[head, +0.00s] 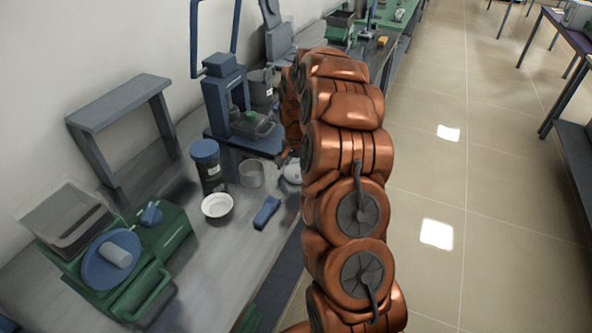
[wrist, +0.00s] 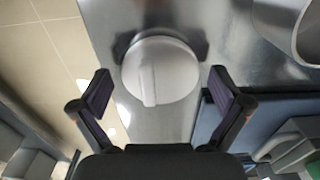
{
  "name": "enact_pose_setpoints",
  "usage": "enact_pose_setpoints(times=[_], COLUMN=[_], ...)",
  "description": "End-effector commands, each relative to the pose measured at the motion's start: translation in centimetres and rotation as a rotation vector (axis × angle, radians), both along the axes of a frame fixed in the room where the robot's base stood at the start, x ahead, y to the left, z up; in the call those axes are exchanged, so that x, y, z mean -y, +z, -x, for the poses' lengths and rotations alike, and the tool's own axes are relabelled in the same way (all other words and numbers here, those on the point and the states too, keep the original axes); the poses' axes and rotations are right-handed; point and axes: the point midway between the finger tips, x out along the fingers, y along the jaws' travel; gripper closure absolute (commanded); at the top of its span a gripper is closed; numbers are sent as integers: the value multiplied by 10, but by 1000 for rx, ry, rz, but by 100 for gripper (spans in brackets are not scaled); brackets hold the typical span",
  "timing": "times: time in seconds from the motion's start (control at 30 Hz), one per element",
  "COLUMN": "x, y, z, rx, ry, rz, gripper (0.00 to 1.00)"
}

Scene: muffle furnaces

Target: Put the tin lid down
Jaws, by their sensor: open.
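The tin lid (wrist: 165,72) is a pale round disc with a raised bar handle. In the wrist view it lies on the shiny metal bench, near the bench's edge. My gripper (wrist: 160,90) is open, with one finger on each side of the lid and visible gaps to it. In the head view the lid (head: 293,173) shows partly at the left side of my arm, which hides the rest of it and most of my gripper. A grey open tin (head: 252,174) stands on the bench to the left of the lid.
A white bowl (head: 217,207), a blue block (head: 267,213) and a dark jar with a blue lid (head: 207,163) stand nearby. A green machine (head: 130,260) is at the bench's left end. A blue-grey press (head: 232,100) stands behind. Open floor (head: 450,190) lies right.

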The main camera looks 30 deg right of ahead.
Motion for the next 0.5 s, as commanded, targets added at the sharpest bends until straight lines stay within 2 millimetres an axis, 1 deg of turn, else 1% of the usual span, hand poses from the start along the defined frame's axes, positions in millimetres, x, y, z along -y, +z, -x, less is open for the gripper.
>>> enact_pose_setpoints(times=[0.17,0.23,0.37,0.5], x=[0,0,0,1], y=[6,13,34,62], z=[0,-1,-1,-2], rx=[1,2,7,7], ry=[0,0,0,-1], rz=[0,1,3,3], gripper=[0,0,0,0])
